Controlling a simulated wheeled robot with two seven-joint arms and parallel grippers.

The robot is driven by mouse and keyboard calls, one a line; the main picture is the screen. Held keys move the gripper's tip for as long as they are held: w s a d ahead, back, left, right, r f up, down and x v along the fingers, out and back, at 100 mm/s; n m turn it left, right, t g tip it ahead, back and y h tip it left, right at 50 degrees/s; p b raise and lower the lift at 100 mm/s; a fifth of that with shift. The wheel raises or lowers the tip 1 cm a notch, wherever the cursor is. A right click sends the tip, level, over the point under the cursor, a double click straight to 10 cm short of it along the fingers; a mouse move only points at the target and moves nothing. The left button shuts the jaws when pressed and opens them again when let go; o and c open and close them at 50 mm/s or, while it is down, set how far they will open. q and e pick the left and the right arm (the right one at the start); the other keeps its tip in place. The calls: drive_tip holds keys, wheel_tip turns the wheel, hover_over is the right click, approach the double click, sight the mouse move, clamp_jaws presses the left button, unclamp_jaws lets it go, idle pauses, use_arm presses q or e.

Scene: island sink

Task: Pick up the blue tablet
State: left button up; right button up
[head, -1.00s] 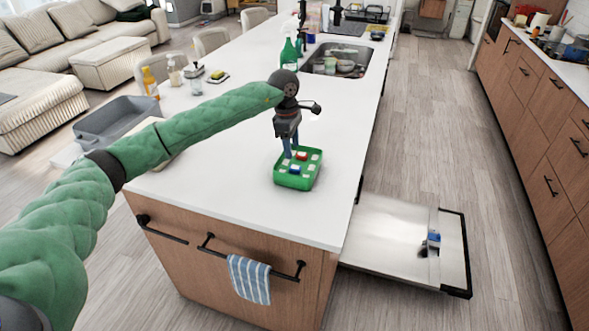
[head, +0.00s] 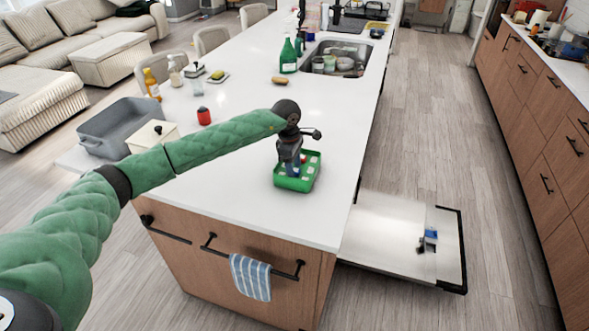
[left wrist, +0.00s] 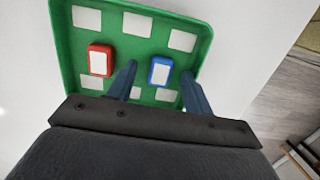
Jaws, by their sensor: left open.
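The blue tablet (left wrist: 160,71), with a white label, lies in the green tray (left wrist: 231,10) on the white island counter. The tray also shows in the head view (head: 313,178). A red tablet (left wrist: 101,60) lies left of the blue one in the left wrist view. My left gripper (left wrist: 159,76) is open, its two fingers either side of the blue tablet and pointing down into the tray. In the head view my left gripper (head: 292,170) is low over the tray and hides part of it. I cannot tell whether the fingers touch the tablet. My right gripper is not in view.
A sink (head: 335,60) and a green spray bottle (head: 289,56) are farther back on the island. A grey tub (head: 110,125) stands at the left. An open dishwasher door (head: 395,240) sticks out at the lower right. The counter around the tray is clear.

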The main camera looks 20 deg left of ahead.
use_arm(q)
drive_tip(key=shift+f, duration=0.25)
drive_tip(key=c, duration=1.1)
drive_tip(key=shift+o, duration=0.2)
